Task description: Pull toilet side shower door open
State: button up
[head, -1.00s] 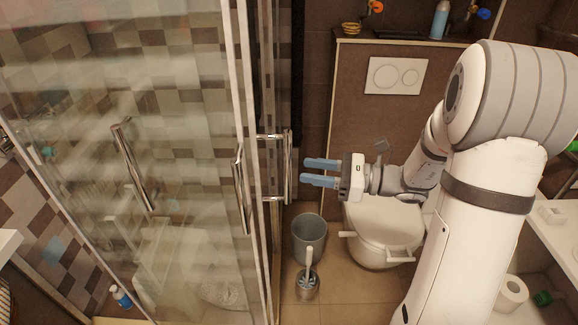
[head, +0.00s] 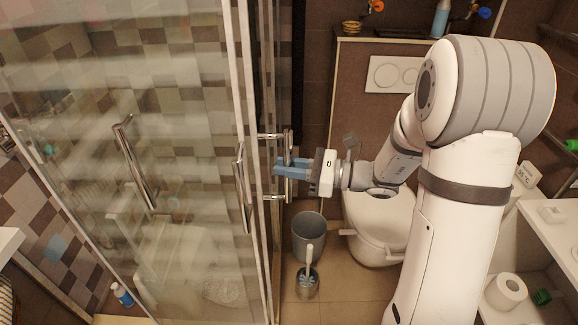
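The glass shower door on the toilet side (head: 262,225) stands at the middle left, seen almost edge-on, and looks closed. Its chrome bar handle (head: 288,143) sticks out to the right on two short posts. My gripper (head: 276,168) is at this handle, between the two posts. Its blue fingers overlap the vertical bar, one appearing higher than the other. The fingers look apart, with a small gap. I cannot tell whether they touch the bar or sit around it.
The other glass panel (head: 180,100) fills the left, with its own chrome handles. A grey bin (head: 309,236) and a toilet brush (head: 307,279) stand on the floor below my gripper. The toilet (head: 380,215) is behind my arm. A white shelf (head: 550,225) is at the right.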

grip_shut()
